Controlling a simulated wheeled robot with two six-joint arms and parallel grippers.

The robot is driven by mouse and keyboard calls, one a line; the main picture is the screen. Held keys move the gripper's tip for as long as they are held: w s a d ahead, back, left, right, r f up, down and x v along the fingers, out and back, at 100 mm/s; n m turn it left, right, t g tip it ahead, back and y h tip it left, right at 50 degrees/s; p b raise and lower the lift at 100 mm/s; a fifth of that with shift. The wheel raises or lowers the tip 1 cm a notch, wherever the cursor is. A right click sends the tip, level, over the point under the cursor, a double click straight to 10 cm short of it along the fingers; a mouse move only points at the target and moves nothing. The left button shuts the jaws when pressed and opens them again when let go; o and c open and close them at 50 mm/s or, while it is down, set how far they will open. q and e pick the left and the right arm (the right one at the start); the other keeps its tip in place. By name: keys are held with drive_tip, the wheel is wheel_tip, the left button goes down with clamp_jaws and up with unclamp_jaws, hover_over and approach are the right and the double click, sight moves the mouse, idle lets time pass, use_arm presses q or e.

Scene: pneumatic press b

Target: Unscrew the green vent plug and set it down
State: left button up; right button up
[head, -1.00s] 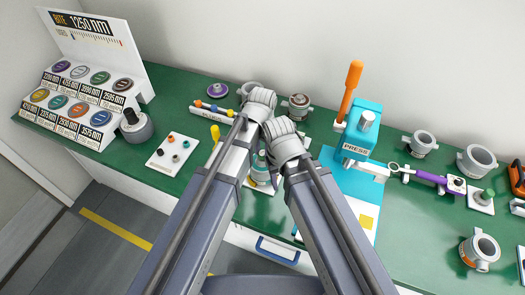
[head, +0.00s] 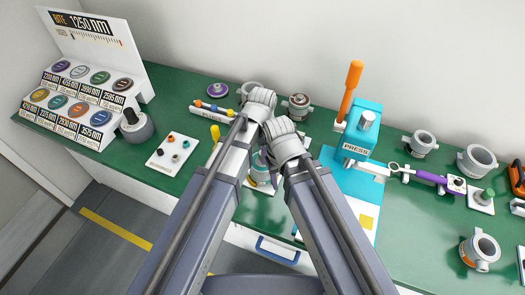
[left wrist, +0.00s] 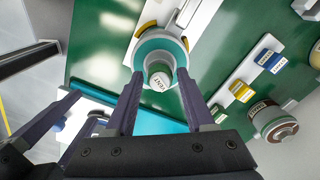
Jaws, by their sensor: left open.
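The green vent plug (left wrist: 158,80) with a white labelled top stands in the middle of a teal ring-shaped body (left wrist: 153,46) in the left wrist view. In the head view, that teal body (head: 261,166) is partly hidden between my forearms. My left gripper (left wrist: 160,88) is open, with one dark purple finger on each side of the plug. Gaps show between the fingers and the plug, so it is not clasped.
The blue press (head: 362,140) with an orange lever stands to the right. A strip with coloured pieces (head: 212,109) and a metal cup (head: 297,104) lie behind my wrists. A white tray (head: 163,163) is at left. Green table (head: 262,208) is clear in front.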

use_arm(q)
drive_tip(key=m, duration=0.3)
drive_tip(key=shift+m, duration=0.3)
drive_tip(key=c, duration=0.7)
drive_tip(key=n, duration=0.5)
drive_tip(key=shift+n, duration=0.4)
drive_tip(key=shift+c, duration=0.2)
drive_tip(key=n, duration=0.6)
drive_tip(key=o, duration=0.7)
drive_tip(key=shift+o, duration=0.2)
